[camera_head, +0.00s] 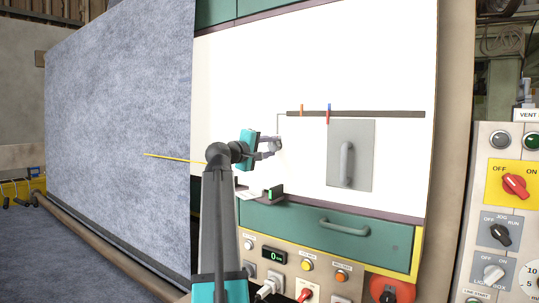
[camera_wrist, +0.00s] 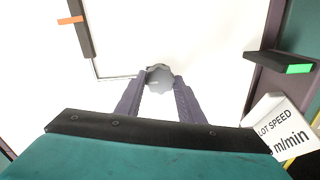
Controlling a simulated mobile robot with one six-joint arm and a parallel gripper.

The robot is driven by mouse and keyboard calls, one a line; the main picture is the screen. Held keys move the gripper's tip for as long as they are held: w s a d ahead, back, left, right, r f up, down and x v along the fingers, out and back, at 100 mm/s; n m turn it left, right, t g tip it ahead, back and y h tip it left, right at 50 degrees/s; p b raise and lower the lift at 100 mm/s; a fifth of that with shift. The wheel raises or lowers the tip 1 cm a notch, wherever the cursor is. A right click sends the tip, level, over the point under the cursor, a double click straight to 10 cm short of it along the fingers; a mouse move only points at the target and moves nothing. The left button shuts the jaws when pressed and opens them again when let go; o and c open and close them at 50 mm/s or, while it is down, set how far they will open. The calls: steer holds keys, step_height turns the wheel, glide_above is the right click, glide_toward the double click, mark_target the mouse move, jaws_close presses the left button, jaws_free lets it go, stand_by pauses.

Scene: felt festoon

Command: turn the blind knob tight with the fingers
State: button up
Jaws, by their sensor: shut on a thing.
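The blind knob (camera_wrist: 159,73) is a small grey round knob in front of the white panel, at the end of a thin bent rod. In the wrist view it sits between the tips of my gripper (camera_wrist: 159,82). The two dark fingers are shut on its sides. In the head view my gripper (camera_head: 270,144) reaches right to the white panel, at the lower end of the thin rod. The knob is small and mostly hidden by the fingers there. Whether it is tight cannot be told.
A dark bar (camera_head: 380,114) with orange and blue-red clips runs across the white panel (camera_head: 250,80). A grey plate with a handle (camera_head: 347,163) is to the right. A small dark ledge (camera_head: 262,195) lies below my gripper, above a green drawer (camera_head: 300,228). A yellow rod (camera_head: 170,157) is at left.

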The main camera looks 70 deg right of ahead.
steer(key=shift+f+m, duration=0.1)
steer(key=shift+m, duration=0.3)
steer(key=o, duration=1.1)
steer(key=shift+c, duration=0.2)
steer(key=shift+a, duration=0.15)
steer(key=b+v, duration=0.2)
steer(key=v, duration=1.1)
steer(key=shift+a, duration=0.25)
steer(key=shift+w, duration=0.1)
